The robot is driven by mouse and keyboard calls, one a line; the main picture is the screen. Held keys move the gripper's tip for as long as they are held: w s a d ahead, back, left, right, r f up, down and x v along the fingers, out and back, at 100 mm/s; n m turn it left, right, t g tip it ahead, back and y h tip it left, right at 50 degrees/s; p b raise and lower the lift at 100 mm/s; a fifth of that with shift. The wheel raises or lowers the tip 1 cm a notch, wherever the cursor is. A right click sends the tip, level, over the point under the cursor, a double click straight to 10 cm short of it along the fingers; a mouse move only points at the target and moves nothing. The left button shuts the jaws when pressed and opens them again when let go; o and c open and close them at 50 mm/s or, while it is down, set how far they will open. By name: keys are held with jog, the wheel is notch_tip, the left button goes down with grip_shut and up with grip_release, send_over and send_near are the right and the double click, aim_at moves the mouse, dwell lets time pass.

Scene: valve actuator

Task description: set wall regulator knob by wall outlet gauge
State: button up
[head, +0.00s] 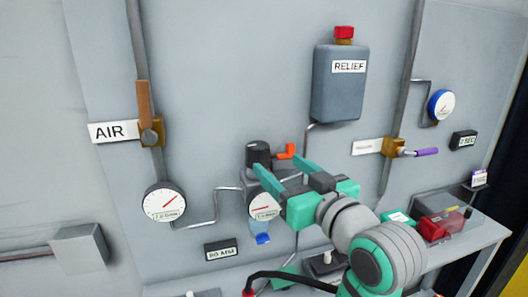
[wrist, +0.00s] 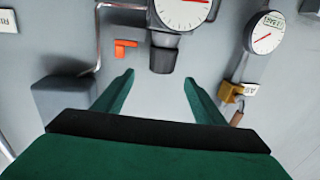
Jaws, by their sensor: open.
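The wall regulator has a black knob (head: 258,153) on top. The knob points down between and just beyond my fingertips in the wrist view (wrist: 163,59), with no contact visible. A round white gauge with a red needle (head: 262,204) sits on the regulator's front, partly hidden by my gripper in the head view. The top of the wrist view cuts off this gauge (wrist: 184,10). My gripper (head: 296,180) is open and empty, in front of the regulator and right of the knob. It also shows in the wrist view (wrist: 159,78).
An orange handle (head: 286,152) is close beside the knob. A relief tank (head: 339,83) hangs above right. An air gauge (head: 164,202) and a brown-handled valve (head: 150,130) are left. A blue-rimmed gauge (head: 441,105) is far right. A bench (head: 470,258) stands below right.

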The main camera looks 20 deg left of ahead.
aim_at(263, 154)
jog(key=x, duration=0.8)
jog(key=shift+s+a, duration=0.2)
jog(key=shift+a, duration=0.05)
jog(key=shift+w+a+f, duration=0.1)
jog(key=shift+w+a, duration=0.2)
jog(key=shift+w, duration=0.25)
jog(key=shift+c, duration=0.6)
jog(key=c, duration=0.9)
